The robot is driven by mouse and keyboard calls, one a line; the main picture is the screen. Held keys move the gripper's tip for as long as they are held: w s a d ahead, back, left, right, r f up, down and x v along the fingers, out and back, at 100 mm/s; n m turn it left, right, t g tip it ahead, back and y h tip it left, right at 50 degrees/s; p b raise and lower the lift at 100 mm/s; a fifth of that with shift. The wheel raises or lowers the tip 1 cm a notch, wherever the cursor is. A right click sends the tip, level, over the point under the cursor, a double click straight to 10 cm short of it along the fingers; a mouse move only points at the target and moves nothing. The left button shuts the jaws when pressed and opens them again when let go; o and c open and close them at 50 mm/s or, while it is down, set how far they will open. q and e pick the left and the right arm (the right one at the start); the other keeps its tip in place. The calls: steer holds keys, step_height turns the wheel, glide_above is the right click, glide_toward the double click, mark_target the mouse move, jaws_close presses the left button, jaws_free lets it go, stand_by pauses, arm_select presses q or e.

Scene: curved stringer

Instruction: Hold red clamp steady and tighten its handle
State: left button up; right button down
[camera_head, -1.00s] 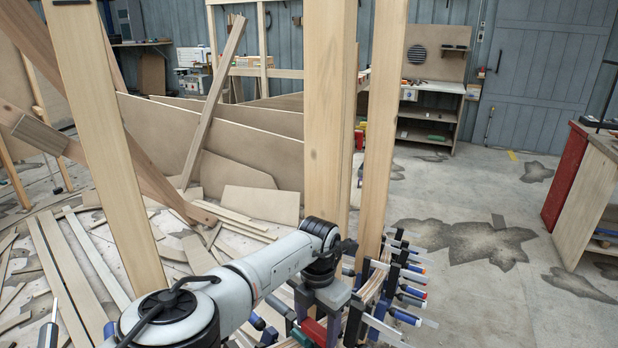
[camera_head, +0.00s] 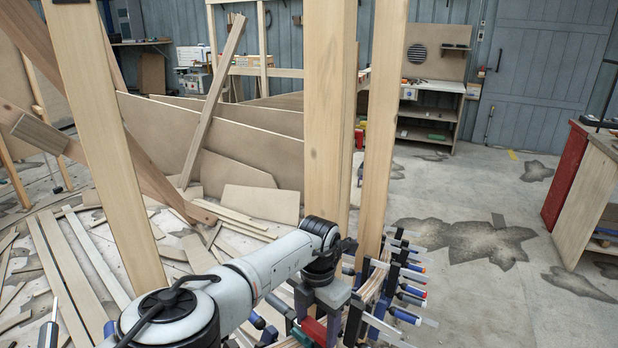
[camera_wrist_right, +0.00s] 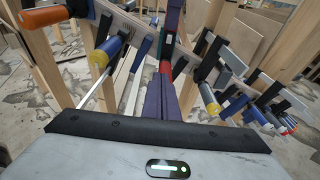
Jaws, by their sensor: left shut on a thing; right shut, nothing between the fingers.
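The red clamp (camera_head: 314,330) shows as a small red part at the bottom of the head view, among other clamps on a curved laminated strip. My left gripper (camera_head: 322,302) reaches over it and is shut on it; the arm and gripper hide much of the clamp. In the right wrist view, a red part (camera_wrist_right: 165,66) lies just past the tips of my right gripper (camera_wrist_right: 168,82). The right gripper is shut with nothing between its fingers. I cannot tell whether its tips touch the clamp. The clamp's handle cannot be made out clearly.
Several blue-and-black clamps (camera_head: 408,290) line the strip to the right of my left gripper. Tall wooden posts (camera_head: 330,110) stand close behind it. In the right wrist view, a yellow-and-blue clamp handle (camera_wrist_right: 108,52) is at the left. Open floor (camera_head: 480,240) lies to the right.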

steer(key=shift+w+a, duration=0.45)
steer(key=shift+d+f, duration=0.1)
steer(key=shift+f, duration=0.15)
stand_by(0.4)
steer(key=shift+w+d, duration=0.25)
steer(key=shift+w, duration=0.05)
steer(key=shift+w+d, duration=0.45)
steer(key=shift+w+d+f, duration=0.1)
stand_by(0.5)
steer(key=shift+v, duration=2.95)
